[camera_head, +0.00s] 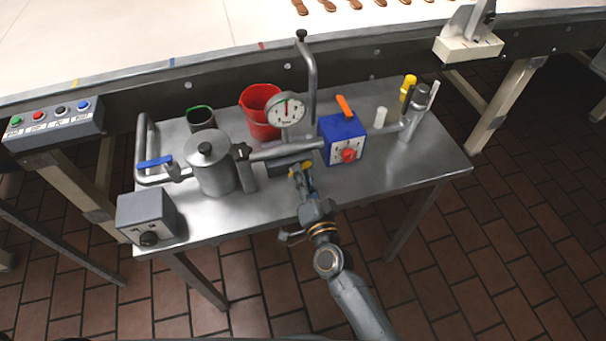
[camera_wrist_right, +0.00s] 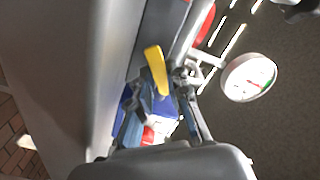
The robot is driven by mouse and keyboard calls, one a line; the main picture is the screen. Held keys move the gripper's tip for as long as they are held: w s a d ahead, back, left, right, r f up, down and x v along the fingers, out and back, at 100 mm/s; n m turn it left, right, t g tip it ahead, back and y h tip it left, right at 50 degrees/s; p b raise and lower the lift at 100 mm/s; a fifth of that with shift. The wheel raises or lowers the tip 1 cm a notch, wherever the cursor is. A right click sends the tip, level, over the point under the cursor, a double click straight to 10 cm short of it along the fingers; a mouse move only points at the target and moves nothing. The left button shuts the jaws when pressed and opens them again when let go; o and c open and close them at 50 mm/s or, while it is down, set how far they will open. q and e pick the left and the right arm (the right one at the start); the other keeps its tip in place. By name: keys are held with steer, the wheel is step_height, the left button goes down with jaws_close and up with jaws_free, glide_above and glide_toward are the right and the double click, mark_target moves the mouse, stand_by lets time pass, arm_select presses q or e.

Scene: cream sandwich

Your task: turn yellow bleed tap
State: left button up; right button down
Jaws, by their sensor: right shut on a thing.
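The yellow bleed tap (camera_head: 306,165) is a small yellow lever below the pressure gauge, at the front side of the metal pipe. In the right wrist view the yellow lever (camera_wrist_right: 156,68) stands out between the fingers, tilted a little. My right gripper (camera_head: 299,172) reaches in from the front of the bench and is shut on the tap. It also shows in the right wrist view (camera_wrist_right: 163,97), with a finger on each side of the lever's lower end. The grip contact itself is partly hidden. My left gripper is not in view.
A steel pot (camera_head: 211,163), blue-handled valve (camera_head: 155,162) and grey box (camera_head: 147,216) are left. The metal bench's (camera_head: 425,165) front right is clear.

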steer(key=n+p, duration=0.2)
steer(key=r+n+p, duration=0.1)
steer(key=n, duration=0.1)
steer(key=shift+s+a, duration=0.1)
steer(key=shift+a, duration=0.2)
steer(key=shift+s+a+n+p, duration=0.15)
steer(key=shift+n+p, duration=0.35)
steer(key=shift+n, duration=0.4)
steer(key=shift+w+a+n+p, duration=0.15)
steer(key=shift+n+p, duration=0.3)
steer(key=shift+n, duration=0.45)
steer(key=shift+s+f, duration=0.1)
steer(key=c, duration=1.3)
jaws_free()
steer(key=shift+s, duration=0.2)
steer(key=v, duration=1.1)
steer(key=shift+s+d, duration=0.15)
steer(key=shift+s, duration=0.15)
